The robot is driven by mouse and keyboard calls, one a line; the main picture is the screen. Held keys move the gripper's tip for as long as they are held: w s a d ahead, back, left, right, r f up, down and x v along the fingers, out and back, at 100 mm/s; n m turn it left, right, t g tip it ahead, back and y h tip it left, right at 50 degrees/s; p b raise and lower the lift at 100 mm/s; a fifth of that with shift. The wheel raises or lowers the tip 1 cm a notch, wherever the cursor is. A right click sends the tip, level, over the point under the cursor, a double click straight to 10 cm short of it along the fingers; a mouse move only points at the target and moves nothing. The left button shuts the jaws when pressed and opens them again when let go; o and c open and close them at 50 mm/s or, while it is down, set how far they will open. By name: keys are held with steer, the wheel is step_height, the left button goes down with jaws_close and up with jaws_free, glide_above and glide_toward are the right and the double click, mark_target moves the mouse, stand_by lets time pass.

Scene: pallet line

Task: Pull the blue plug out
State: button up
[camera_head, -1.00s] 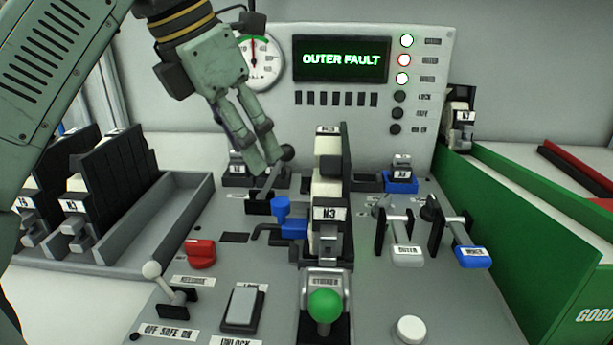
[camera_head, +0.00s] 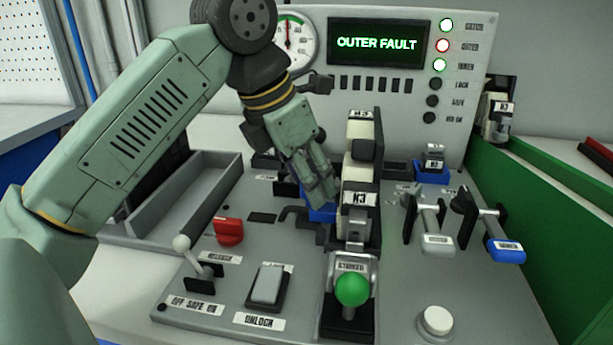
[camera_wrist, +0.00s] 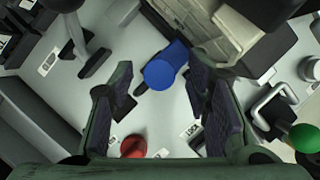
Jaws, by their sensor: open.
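The blue plug (camera_head: 322,214) stands on the grey panel, just left of the black-and-cream N3 unit (camera_head: 361,199). In the head view my gripper (camera_head: 325,192) hangs above it and hides most of it. In the wrist view the plug's round blue top (camera_wrist: 159,75) shows between and slightly beyond the two fingertips (camera_wrist: 160,92). The fingers are apart, with a gap on both sides of the plug. I cannot tell the exact height between fingertips and plug.
The N3 unit rises close to the right of my gripper. A red knob (camera_head: 229,232), a toggle lever (camera_head: 196,262) and a green ball handle (camera_head: 352,290) stand nearer. Blue-tipped (camera_head: 507,250) and white-tipped levers (camera_head: 437,242) are at right.

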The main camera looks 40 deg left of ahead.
jaws_close()
stand_by(0.5)
stand_by(0.3)
